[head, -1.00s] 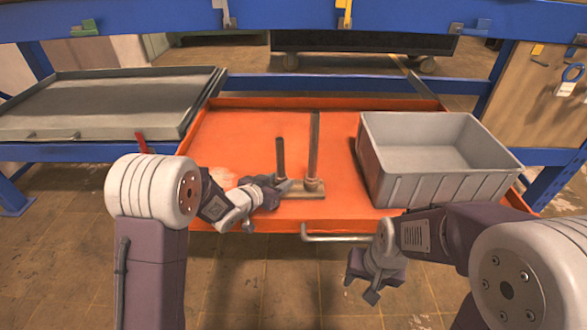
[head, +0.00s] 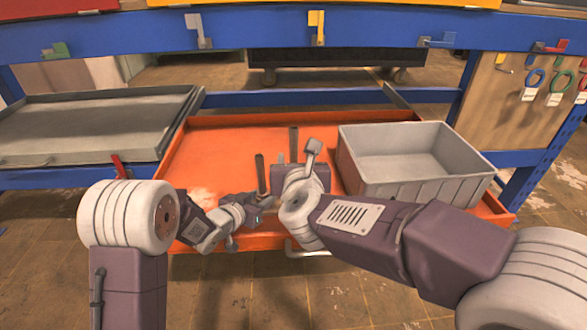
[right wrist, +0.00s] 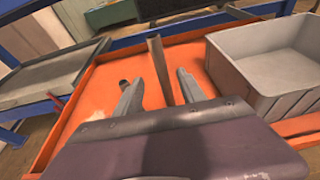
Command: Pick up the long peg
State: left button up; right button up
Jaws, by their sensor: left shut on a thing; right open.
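The long peg (head: 294,142) stands upright in the orange tray, to the right of a shorter dark peg (head: 261,174). My right gripper (head: 308,156) hides its lower part in the head view. In the right wrist view, the long peg (right wrist: 160,70) shows between the open, empty fingers of my right gripper (right wrist: 160,88), seemingly a little ahead of them. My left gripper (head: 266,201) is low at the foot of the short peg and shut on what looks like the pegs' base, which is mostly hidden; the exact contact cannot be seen.
A grey bin (head: 352,170) stands on the right part of the orange tray (head: 205,150), close to the long peg. A grey tray (head: 75,125) lies at the left. A blue beam (head: 250,32) crosses above. The tray is clear behind the pegs.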

jog(key=x, duration=1.2)
jog(key=shift+f, duration=0.1)
grip_shut()
dwell(1.0)
